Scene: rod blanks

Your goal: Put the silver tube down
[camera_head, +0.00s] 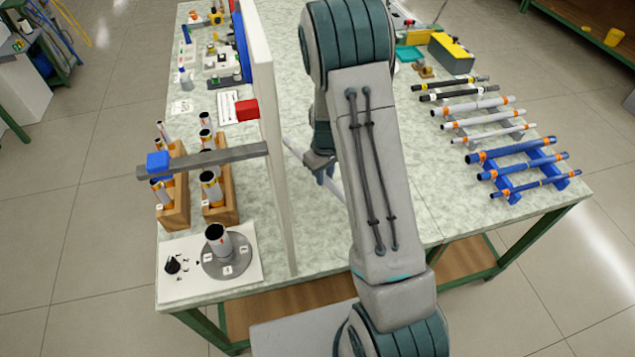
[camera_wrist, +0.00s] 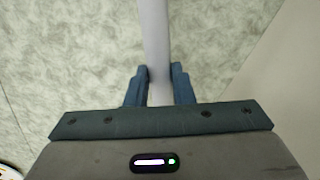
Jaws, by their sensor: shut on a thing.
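The silver tube (camera_wrist: 155,40) is between the two fingers of my gripper (camera_wrist: 159,85) in the wrist view, with the speckled tabletop behind it. In the head view the tube (camera_head: 297,150) shows as a pale, slanting rod, partly hidden by my arm. My gripper (camera_head: 322,168) is shut on it above the middle of the table (camera_head: 440,215). I cannot tell how high the tube is above the tabletop.
A tall pale panel (camera_head: 272,130) stands left of my gripper, with a grey bar (camera_head: 205,160) across it. Wooden racks (camera_head: 220,205) hold tubes at the left. Blue rods lie on a blue stand (camera_head: 515,190) at the right, with several other rods behind. Bare tabletop lies between.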

